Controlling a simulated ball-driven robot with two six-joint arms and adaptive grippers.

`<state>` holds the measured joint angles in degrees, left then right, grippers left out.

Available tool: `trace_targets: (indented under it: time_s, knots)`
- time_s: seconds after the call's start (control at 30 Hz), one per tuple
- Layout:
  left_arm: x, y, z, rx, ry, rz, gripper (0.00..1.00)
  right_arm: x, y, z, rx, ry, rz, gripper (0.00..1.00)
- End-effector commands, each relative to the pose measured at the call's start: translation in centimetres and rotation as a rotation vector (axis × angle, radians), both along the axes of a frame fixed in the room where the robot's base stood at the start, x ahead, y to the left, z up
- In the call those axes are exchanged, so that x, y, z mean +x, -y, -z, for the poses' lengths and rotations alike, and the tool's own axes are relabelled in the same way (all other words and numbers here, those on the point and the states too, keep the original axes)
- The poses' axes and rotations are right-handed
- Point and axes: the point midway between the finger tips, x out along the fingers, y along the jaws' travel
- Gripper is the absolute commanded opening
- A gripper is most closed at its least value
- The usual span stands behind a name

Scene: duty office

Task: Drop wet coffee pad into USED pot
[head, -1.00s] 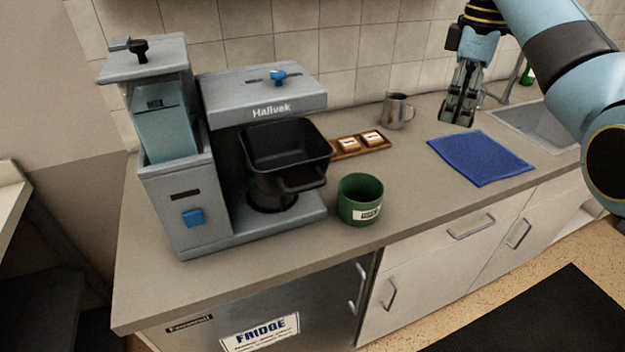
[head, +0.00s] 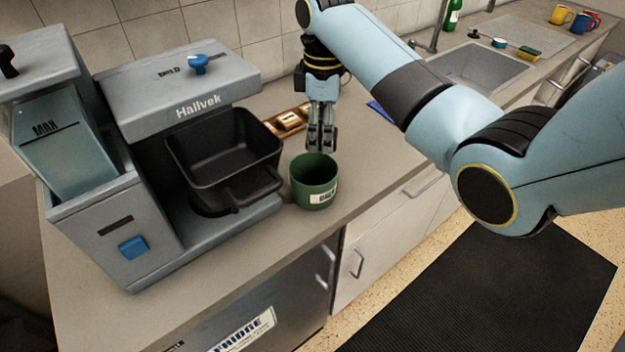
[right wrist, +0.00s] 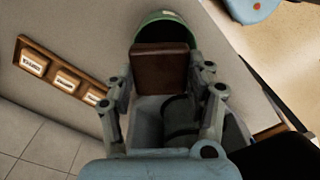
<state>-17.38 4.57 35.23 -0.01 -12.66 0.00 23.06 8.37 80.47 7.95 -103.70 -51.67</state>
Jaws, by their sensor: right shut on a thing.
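The green pot (head: 312,192) with a white label stands on the counter to the right of the coffee machine. My right gripper (head: 321,148) points down just above and behind the pot's rim. In the right wrist view, my right gripper (right wrist: 163,92) is shut on a brown, square coffee pad (right wrist: 160,70). The pad hangs in front of the dark mouth of the green pot (right wrist: 165,18) and covers part of it. In the head view the pad is hard to make out between the fingers. My left gripper is out of view.
The coffee machine (head: 185,95) with its black basket (head: 225,160) stands close left of the pot. A wooden tray (head: 275,127) with labelled pads lies behind. The sink (head: 475,70) and several mugs are further right. The counter's front edge is near the pot.

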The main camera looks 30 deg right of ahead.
Motion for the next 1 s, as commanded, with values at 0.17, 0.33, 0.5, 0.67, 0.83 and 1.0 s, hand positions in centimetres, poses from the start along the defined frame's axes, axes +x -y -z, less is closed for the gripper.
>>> trace_targets:
  time_s: [0.17,0.33,0.5,0.67,0.83,1.0]
  knots:
    - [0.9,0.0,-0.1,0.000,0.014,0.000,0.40,0.0,0.0,1.4,-0.001,-0.001,0.000,0.27]
    - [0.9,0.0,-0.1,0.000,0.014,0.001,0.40,0.0,0.0,1.7,-0.001,-0.001,0.000,0.27]
    - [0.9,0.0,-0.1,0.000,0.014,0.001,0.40,0.0,0.0,1.7,-0.001,-0.001,-0.001,0.27]
    - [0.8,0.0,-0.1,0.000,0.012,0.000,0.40,0.0,0.0,1.7,0.000,0.000,-0.001,0.74]
    - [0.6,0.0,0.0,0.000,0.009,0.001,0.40,0.0,0.0,1.7,0.000,0.000,-0.001,0.81]
    - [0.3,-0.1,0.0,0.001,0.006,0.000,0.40,0.0,0.0,1.5,-0.001,0.001,-0.001,0.81]
